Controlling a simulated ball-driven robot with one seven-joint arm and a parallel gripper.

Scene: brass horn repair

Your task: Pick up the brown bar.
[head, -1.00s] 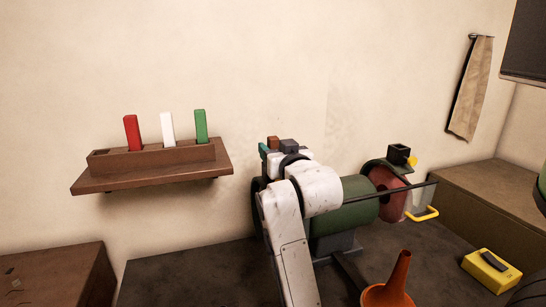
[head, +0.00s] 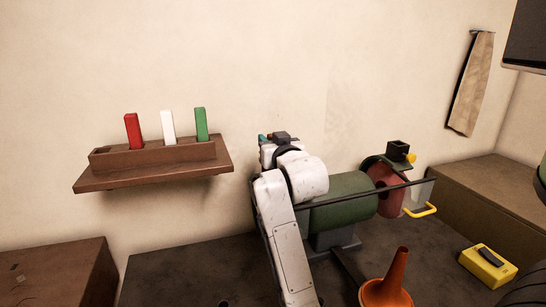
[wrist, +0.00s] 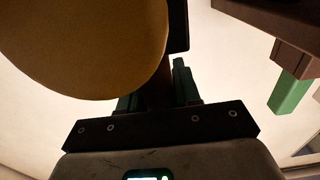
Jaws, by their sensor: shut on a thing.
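In the wrist view, the brown bar (wrist: 156,88) stands between the two teal fingers of my gripper (wrist: 158,98), which is shut on it. Its far part is dark, and a large brown disc partly covers that side of the view. In the head view, my white arm hides most of my gripper (head: 267,138). Only a teal fingertip and small brown and dark bits show above the wrist, in front of the wall. I cannot tell there how high the bar is held.
A wall shelf holds a brown rack (head: 150,161) with a red bar (head: 133,131), a white bar (head: 167,127) and a green bar (head: 201,124); its left slot is empty. A green bench grinder (head: 342,204) is beside my arm. An orange funnel (head: 390,285) stands in front.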

